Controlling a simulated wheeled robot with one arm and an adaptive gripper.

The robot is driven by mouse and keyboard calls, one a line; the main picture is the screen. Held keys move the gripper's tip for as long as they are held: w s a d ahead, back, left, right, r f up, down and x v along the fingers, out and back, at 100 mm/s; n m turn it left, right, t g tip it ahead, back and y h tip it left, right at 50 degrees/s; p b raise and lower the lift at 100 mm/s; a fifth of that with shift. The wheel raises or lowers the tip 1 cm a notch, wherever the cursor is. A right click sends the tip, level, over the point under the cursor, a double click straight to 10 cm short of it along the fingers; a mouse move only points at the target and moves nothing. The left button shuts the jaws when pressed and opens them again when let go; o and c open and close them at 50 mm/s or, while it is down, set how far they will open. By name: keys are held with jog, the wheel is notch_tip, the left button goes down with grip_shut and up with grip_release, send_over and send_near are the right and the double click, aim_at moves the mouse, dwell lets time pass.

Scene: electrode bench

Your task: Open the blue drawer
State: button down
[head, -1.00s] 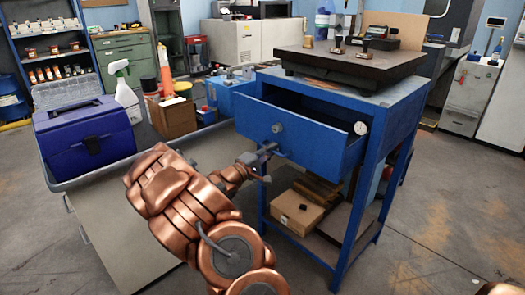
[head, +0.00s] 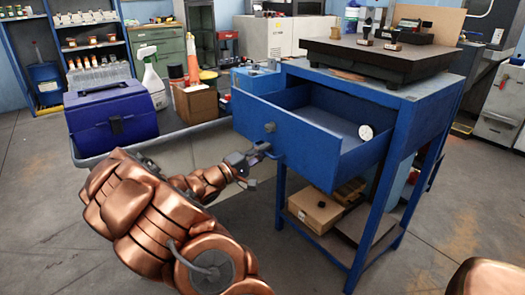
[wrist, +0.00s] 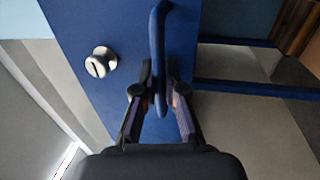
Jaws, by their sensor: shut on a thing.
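The blue drawer (head: 300,133) stands well out of the blue stand (head: 397,170), and its inside shows from above. A white round thing (head: 366,132) is at the drawer's right side. The drawer front has a silver lock knob (head: 270,128), also in the wrist view (wrist: 101,62). Below the lock is a blue bar handle (head: 272,151), which runs upright in the wrist view (wrist: 158,40). My gripper (head: 262,150) is at the handle. In the wrist view its fingers (wrist: 159,95) are on both sides of the handle, shut on it.
A dark surface plate (head: 380,62) with small instruments sits on the stand. A cardboard box (head: 315,211) is on its lower shelf. A grey-topped bench with a blue toolbox (head: 112,112) and spray bottle (head: 151,75) is at left. Floor is clear at right.

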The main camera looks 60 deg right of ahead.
jog(key=shift+s+f, duration=0.1)
jog(key=c, duration=1.2)
grip_release()
jog(key=v, duration=1.2)
